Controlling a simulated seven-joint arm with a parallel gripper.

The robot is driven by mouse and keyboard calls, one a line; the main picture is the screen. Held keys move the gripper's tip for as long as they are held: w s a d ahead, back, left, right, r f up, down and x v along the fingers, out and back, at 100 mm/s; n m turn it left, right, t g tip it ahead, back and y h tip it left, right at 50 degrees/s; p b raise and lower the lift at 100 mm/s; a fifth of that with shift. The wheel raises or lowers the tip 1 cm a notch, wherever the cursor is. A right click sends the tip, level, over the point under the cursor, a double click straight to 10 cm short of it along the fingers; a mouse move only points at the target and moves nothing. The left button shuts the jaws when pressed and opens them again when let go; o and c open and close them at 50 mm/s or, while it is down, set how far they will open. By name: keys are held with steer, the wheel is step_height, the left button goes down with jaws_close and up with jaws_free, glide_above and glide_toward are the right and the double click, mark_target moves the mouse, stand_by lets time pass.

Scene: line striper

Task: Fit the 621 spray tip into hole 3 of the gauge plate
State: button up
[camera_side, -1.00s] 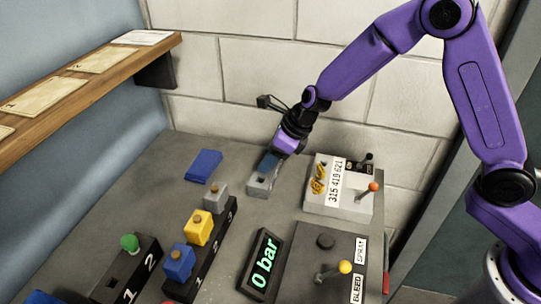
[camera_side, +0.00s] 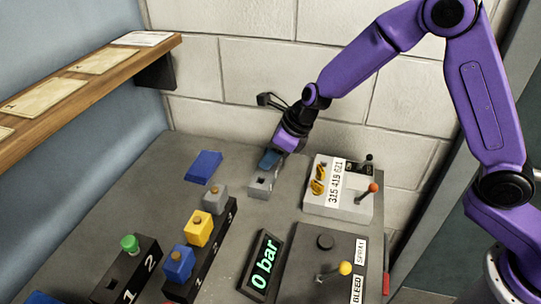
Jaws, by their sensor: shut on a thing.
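My gripper (camera_side: 275,155) is at the back of the table, shut on a small blue-grey piece (camera_side: 269,160). The piece is at the rear of a light grey block (camera_side: 262,184) with a dark opening in its top. I cannot tell whether the two touch or are one object. A pale grey box (camera_side: 344,203) labelled "315 419 621" is to the right. Gold pieces (camera_side: 318,180) sit beside its labels, too small to tell which is the 621 spray tip. I cannot make out which object is the gauge plate or its hole 3.
A black numbered rack (camera_side: 214,252) holds blue, yellow and grey blocks. Another rack (camera_side: 128,277) holds a green-topped piece. A blue block (camera_side: 204,166) lies left of my gripper. A "0 bar" display (camera_side: 264,265) and a lever panel (camera_side: 328,262) stand in front.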

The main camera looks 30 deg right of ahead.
steer(key=shift+r, duration=0.35)
steer(key=shift+r, duration=2.4)
steer(key=shift+d, duration=0.5)
steer(key=s+d+r+n+g+y, duration=0.1)
steer(key=s+d+r+n, duration=0.15)
steer(key=d, duration=0.35)
steer(key=s+d+r+n+g, duration=0.1)
steer(key=s+d+n+g, duration=0.1)
steer(key=s+d+n, duration=0.3)
steer(key=m, duration=0.2)
glide_above(327, 164)
steer(key=shift+n, duration=0.25)
steer(key=shift+f, duration=2.7)
steer(key=shift+f, duration=2.05)
steer(key=o, duration=1.1)
steer(key=shift+c, duration=0.2)
